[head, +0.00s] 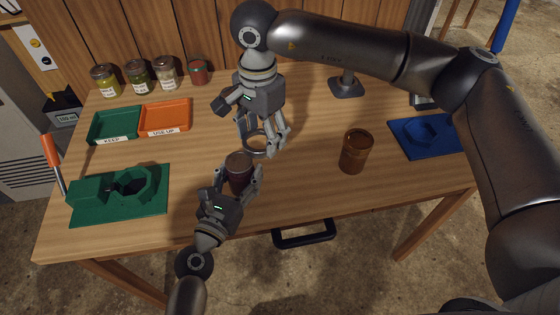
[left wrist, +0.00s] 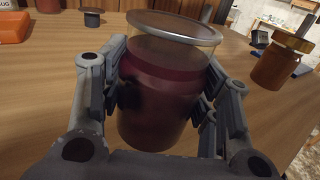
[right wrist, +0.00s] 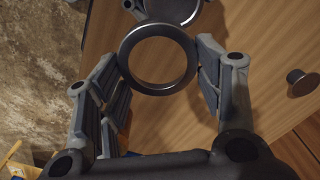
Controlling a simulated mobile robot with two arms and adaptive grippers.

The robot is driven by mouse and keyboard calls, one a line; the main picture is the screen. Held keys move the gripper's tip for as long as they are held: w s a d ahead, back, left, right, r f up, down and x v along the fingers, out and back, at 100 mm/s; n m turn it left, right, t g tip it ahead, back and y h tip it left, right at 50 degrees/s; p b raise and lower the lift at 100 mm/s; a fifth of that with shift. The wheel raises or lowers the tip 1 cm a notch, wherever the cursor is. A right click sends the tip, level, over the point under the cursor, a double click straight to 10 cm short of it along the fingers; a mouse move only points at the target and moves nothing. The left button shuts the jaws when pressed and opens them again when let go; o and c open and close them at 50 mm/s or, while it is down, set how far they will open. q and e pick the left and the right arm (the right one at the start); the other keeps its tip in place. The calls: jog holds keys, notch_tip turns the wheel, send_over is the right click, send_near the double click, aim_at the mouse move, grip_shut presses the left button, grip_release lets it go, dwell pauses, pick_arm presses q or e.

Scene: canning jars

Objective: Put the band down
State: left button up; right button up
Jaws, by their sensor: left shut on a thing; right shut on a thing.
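My right gripper (head: 268,142) is shut on the band, a silvery ring (head: 257,153), and holds it behind the dark red jar. In the right wrist view the band (right wrist: 158,89) sits between the fingertips, its opening empty. My left gripper (head: 237,187) is shut on the dark red glass jar (head: 239,166), which is upright. In the left wrist view the jar (left wrist: 160,95) has a pale rim around its top and fingers on both sides. The band is apart from the jar; its exact height above the table is hard to tell.
An amber jar (head: 356,152) stands to the right, with a blue fixture (head: 405,143) beyond. A green fixture (head: 90,212) is at left. Green (head: 97,125) and orange (head: 178,112) trays lie behind it, with several small jars along the back. Table between jars is clear.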

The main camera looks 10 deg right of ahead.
jog(key=d+f, duration=0.3)
jog(key=d, duration=0.5)
send_over(298, 175)
notch_tip(298, 175, down, 6)
jog(key=shift+r, duration=0.25)
jog(key=shift+f, duration=2.3)
jog(key=shift+f, duration=0.1)
jog(key=o, duration=1.1)
notch_tip(298, 175, up, 12)
jog(key=shift+r, duration=0.15)
